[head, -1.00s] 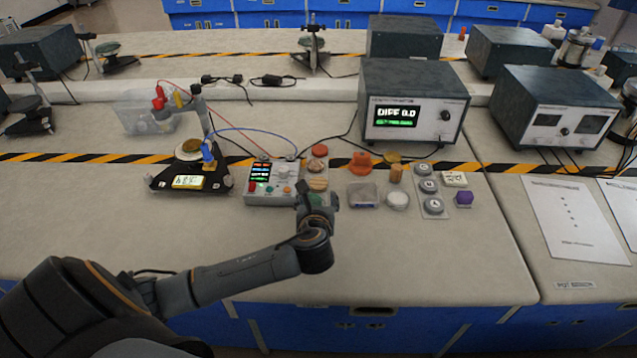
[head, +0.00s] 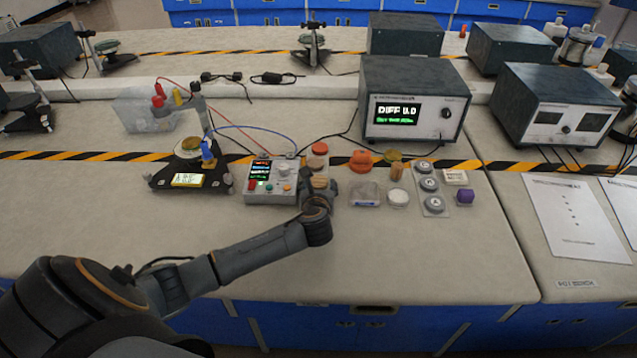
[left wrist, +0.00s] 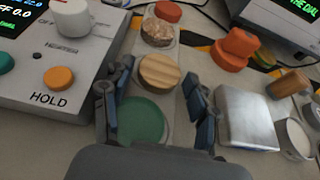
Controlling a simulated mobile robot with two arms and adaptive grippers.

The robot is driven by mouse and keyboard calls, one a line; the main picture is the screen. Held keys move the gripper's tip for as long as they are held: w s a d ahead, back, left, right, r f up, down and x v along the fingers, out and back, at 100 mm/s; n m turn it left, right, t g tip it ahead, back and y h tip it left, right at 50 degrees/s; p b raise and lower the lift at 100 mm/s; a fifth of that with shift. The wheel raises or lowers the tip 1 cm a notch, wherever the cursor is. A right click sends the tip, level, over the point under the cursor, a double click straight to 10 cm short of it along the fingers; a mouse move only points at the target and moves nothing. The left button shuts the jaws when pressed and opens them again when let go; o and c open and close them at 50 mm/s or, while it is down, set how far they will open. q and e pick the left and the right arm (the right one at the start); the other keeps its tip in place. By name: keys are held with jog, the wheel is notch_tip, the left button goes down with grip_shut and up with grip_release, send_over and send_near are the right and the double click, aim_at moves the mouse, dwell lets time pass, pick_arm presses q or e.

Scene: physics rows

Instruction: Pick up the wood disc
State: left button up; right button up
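The wood disc (left wrist: 160,72), pale with darker stripes, lies in a column of discs on a light strip in the left wrist view. In the head view it shows only partly behind my gripper (head: 319,183). My left gripper (left wrist: 158,78) is open and empty, its fingertips to the left and right of the wood disc in the picture. I cannot tell how high they are above it. A green disc (left wrist: 141,119) lies nearer, between the fingers. A speckled brown disc (left wrist: 158,31) and a red disc (left wrist: 169,11) lie beyond. My right gripper is not in view.
A control box (head: 270,184) stands close left of the gripper. To the right are a metal block (left wrist: 246,117), orange pieces (left wrist: 235,47), a white round dish (head: 398,197) and a wooden cylinder (head: 396,173). The front of the bench is clear.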

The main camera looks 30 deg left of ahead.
pick_arm(q)
jog(key=c, duration=0.5)
jog(key=shift+c, duration=0.2)
